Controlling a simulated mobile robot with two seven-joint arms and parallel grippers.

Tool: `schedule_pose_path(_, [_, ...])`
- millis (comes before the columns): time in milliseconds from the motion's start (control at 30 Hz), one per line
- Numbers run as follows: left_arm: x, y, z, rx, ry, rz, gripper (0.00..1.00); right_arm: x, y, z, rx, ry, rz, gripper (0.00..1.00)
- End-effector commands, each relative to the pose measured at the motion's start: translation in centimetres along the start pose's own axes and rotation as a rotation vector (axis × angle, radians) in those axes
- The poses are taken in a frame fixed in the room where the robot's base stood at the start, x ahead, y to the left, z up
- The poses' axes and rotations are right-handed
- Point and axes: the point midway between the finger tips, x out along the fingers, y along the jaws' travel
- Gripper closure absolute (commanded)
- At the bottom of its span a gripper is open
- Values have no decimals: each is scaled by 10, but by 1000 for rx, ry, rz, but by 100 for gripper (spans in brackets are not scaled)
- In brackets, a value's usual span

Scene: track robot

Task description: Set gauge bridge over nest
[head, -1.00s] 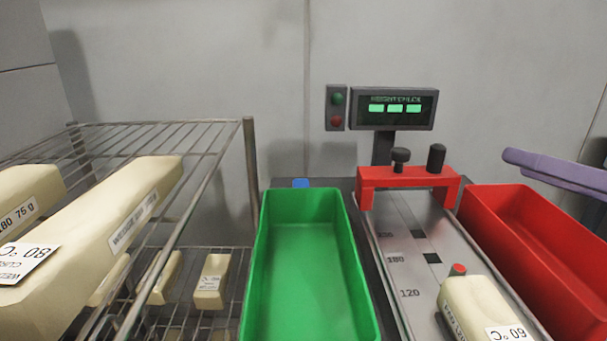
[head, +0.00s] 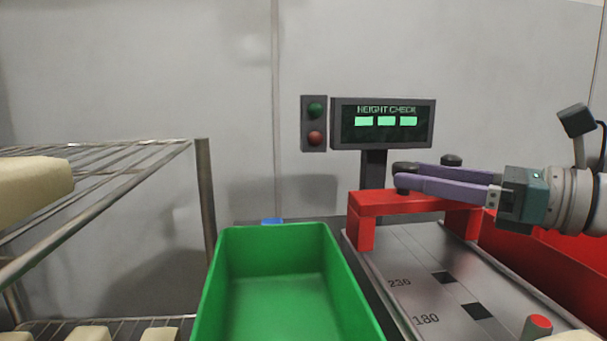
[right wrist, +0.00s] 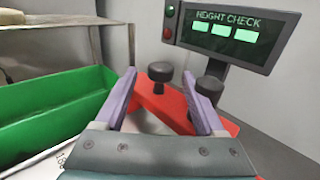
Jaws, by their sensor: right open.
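The red gauge bridge (head: 380,205) stands across the far end of a metal plate (head: 440,265) marked with numbers and dark squares. It has two black knobs on top. My right gripper (head: 402,178) comes in from the right at the bridge's top, its purple fingers open near the left knob (head: 405,168), which they partly hide. In the right wrist view the knob (right wrist: 160,72) shows between the spread fingers, with the red bridge (right wrist: 165,108) below. I cannot tell whether they touch it. I cannot tell which part is the nest. My left gripper is not in view.
A green bin (head: 285,300) stands left of the plate and a red bin (head: 540,258) right of it. The height check display (head: 383,124) rises behind the bridge. A wire rack (head: 100,160) stands at left. A red button-like top (head: 538,325) shows at the plate's near end.

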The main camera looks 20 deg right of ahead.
Motion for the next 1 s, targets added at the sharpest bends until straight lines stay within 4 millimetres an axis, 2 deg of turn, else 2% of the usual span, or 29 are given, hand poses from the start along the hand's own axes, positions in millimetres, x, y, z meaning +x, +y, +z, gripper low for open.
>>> schedule_pose_path(100, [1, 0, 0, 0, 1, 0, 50, 13, 0, 1, -1, -4, -1, 29])
schedule_pose_path(300, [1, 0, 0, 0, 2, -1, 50, 26, 0, 0, -1, -1, 0, 29])
schedule_pose_path(667, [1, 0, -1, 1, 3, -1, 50, 28, 0, 0, 0, 1, 0, 30])
schedule_pose_path(1000, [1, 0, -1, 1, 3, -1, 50, 28, 0, 0, 0, 1, 0, 68])
